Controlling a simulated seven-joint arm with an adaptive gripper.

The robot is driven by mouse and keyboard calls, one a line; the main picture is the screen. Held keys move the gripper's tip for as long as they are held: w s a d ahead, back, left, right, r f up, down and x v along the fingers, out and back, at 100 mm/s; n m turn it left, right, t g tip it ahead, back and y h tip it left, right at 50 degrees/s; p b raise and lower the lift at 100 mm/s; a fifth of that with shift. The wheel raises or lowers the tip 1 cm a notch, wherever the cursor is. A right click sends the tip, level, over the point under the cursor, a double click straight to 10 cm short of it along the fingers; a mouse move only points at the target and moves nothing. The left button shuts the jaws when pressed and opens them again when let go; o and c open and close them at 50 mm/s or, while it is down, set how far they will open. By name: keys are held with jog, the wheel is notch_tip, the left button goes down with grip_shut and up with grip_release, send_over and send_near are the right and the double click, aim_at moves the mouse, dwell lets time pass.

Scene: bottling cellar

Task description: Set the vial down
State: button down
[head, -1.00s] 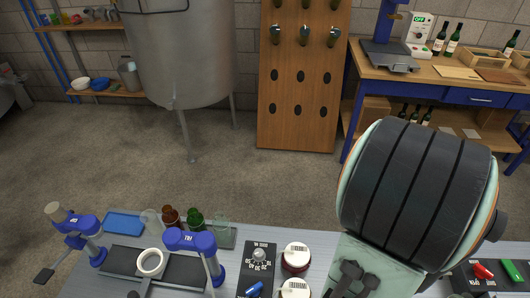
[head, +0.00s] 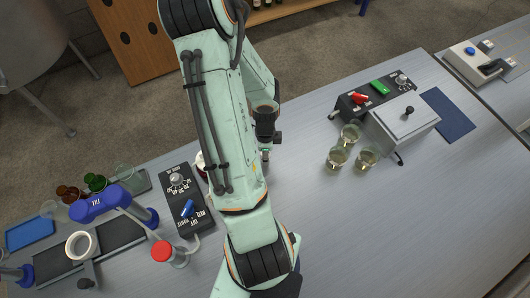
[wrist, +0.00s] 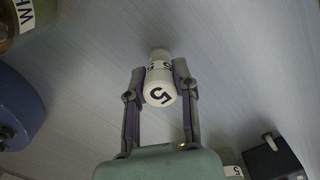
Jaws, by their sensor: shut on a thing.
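The vial (wrist: 160,88) is small and white, with a dark "5" on its near end, in the middle of the wrist view. My gripper (wrist: 160,74) is shut on it, one finger on each side. The grey bench top (wrist: 225,60) shows beyond the vial; I cannot tell whether the vial touches it. In the head view my gripper (head: 265,150) is over the middle of the bench, partly covered by my arm, and the vial is too small to make out there.
Left of my arm stand a black dial box (head: 186,205) and a blue-headed filling stand (head: 105,203). Several glass beakers (head: 338,157) stand to the right, by a grey lidded box (head: 404,120). The bench's front right (head: 390,225) is clear.

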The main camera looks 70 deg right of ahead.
jog(key=c, duration=0.9)
grip_release()
jog(key=shift+f, duration=0.1)
jog(key=shift+o, duration=0.2)
notch_tip(320, 180, up, 12)
jog(key=shift+w+a+r, duration=0.1)
jog(key=shift+r, duration=0.1)
